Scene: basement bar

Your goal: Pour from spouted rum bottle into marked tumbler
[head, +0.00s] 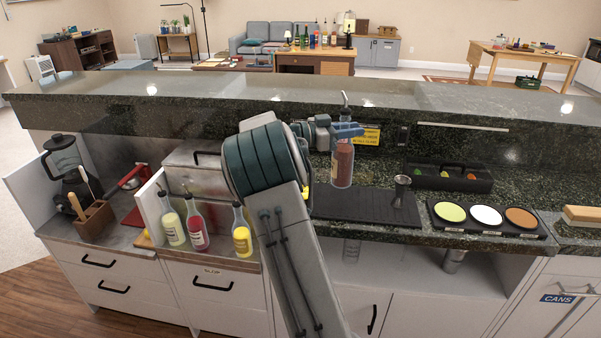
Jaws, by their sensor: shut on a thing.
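The spouted bottle (343,165) is clear glass with reddish-brown contents or label and a metal spout pointing up. My gripper (345,132) is shut on its upper part from the left. The bottle is upright at the back edge of the black bar mat (360,208); I cannot tell whether its base touches the surface. A metal jigger (401,190) stands on the mat to the right of the bottle. I cannot make out a marked tumbler; my arm hides part of the counter to the left of the mat.
A black garnish caddy (448,180) and a tray with three coloured discs (486,236) lie to the right. The raised granite ledge (200,98) runs behind.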

